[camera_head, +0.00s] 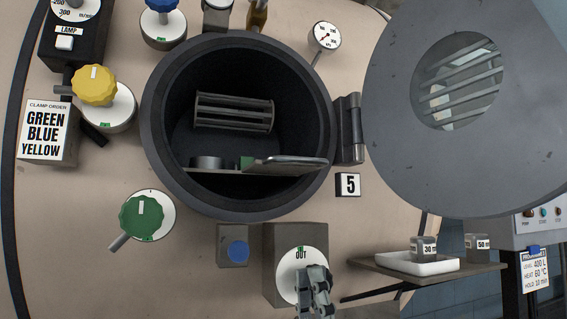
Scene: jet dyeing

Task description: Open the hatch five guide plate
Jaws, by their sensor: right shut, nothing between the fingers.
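Inside the opening, a flat grey plate (290,161), which looks like the guide plate, lies slightly tilted at the lower right. A small green mark (247,162) is at its left end. My right gripper (313,275) is shut and empty, below the opening, in front of the white dial marked OUT (290,266). I cannot tell whether it touches the dial. My left gripper is not in view.
A barred reel (233,112) sits deeper in the opening. Yellow (95,86), green (141,217) and blue (160,4) knobs surround it. A blue button (238,251) is left of the dial. A shelf (460,276) with a white tray (420,266) stands at lower right.

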